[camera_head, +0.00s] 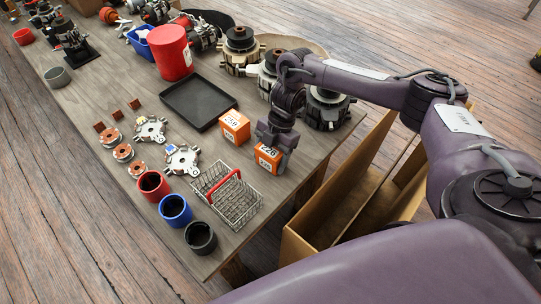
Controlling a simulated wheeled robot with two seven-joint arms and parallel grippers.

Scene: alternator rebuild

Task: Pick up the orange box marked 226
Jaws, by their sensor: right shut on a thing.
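The orange box marked 226 (268,158) is at the right edge of the wooden table, with its number on a white label facing up toward me. My right gripper (279,143) is over the box from above and shut on it. The gripper covers the upper right part of the box. I cannot tell whether the box touches the table. A second orange box marked 259 (234,126) stands just to the upper left, apart from the gripper. My left gripper is not in view.
A wire basket with a red handle (236,205) stands close to the lower left of the held box. A black tray (199,101) lies behind box 259. Several alternators (240,50) line the table's far right side. An open cardboard box (345,215) stands on the floor to the right.

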